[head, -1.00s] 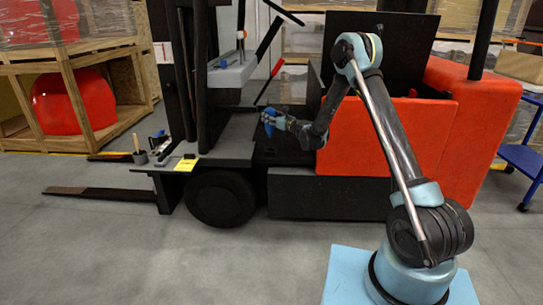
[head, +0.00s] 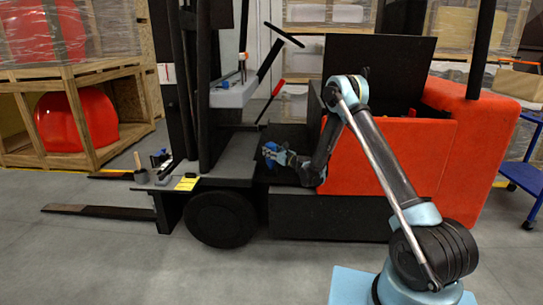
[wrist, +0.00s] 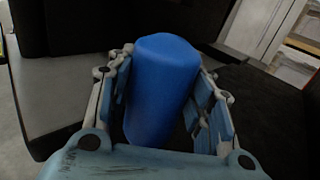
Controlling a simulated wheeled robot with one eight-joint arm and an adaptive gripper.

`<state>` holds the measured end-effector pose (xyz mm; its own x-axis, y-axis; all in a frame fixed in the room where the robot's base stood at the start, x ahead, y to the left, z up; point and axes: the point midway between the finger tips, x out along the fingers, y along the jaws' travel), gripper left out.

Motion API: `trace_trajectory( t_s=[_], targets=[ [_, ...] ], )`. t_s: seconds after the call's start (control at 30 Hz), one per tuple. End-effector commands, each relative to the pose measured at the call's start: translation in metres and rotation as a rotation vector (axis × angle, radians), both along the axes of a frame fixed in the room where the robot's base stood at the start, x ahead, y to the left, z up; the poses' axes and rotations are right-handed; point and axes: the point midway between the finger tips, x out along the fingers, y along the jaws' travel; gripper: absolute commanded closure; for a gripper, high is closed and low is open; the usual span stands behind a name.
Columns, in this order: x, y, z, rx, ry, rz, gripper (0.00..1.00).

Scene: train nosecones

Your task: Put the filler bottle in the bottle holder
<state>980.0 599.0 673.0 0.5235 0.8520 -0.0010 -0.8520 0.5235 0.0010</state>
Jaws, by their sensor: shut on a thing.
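The filler bottle appears as a plain blue cylinder (wrist: 163,85) between my fingers in the wrist view. It also shows small and blue in the head view (head: 269,149). My gripper (head: 275,154) is shut on it, with fingers on both sides of the bottle in the wrist view (wrist: 165,100). The bottle is held over the dark floor area of the forklift, in front of the seat side. Its lower end is hidden by my gripper's palm. I cannot clearly make out the bottle holder in either view.
The forklift's black mast (head: 212,90) and a grey shelf (head: 234,92) stand left of my gripper. The orange body (head: 400,155) is right of it. Floor in front is clear.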

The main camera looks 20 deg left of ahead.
Motion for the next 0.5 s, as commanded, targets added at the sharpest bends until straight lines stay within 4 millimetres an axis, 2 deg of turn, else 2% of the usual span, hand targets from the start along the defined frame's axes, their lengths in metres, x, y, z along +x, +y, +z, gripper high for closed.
trace_trajectory(
  t_s=[0.1,0.5],
  targets=[
    [0.0002,0.0000,-0.0103,0.000,0.000,0.000,0.90],
    [0.0000,0.0000,-0.0140,0.000,0.000,0.000,0.90]
  ],
)
